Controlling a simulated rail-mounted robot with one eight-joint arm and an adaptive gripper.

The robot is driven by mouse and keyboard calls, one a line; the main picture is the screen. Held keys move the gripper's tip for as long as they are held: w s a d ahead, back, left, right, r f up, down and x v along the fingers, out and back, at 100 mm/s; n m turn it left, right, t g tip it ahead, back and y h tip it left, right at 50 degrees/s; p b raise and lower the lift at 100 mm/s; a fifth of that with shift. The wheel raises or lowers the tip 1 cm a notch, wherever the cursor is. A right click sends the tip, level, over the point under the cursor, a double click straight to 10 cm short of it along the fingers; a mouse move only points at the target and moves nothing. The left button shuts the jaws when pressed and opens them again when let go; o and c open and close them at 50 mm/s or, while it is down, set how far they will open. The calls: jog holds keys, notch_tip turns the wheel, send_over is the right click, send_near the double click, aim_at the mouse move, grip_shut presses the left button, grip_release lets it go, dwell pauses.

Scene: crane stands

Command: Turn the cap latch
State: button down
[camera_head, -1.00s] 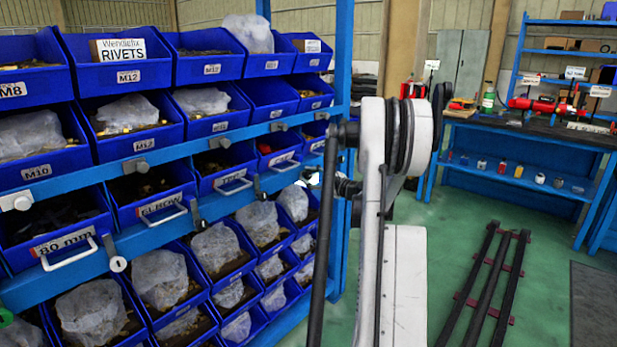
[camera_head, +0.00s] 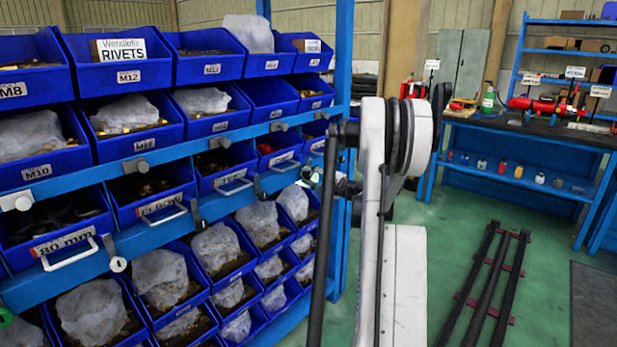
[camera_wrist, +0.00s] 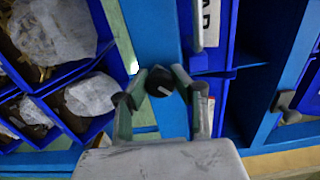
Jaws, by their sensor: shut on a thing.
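The cap latch (camera_wrist: 159,83) is a dark round knob with a short pale mark on its face. It sits on a blue rack post in the wrist view. My gripper (camera_wrist: 160,77) has its two fingers closed against the knob's two sides, with the fingertips around it. The pale mark lies nearly level across the picture. In the head view my own arm covers most of the gripper and this latch, so the contact does not show there.
Blue bins (camera_head: 150,270) with bagged parts fill the rack at left, and more bins flank the post in the wrist view. Another latch (camera_wrist: 286,104) sits at right there. A workbench (camera_head: 540,128) stands at back right; dark rails (camera_head: 490,290) lie on the green floor.

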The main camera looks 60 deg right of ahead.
jog(key=n, duration=0.3)
jog(key=shift+n, duration=2.3)
jog(key=c, duration=1.4)
grip_release()
jog(key=s, duration=0.8)
jog(key=s+a, duration=0.1)
jog(key=s, duration=0.3)
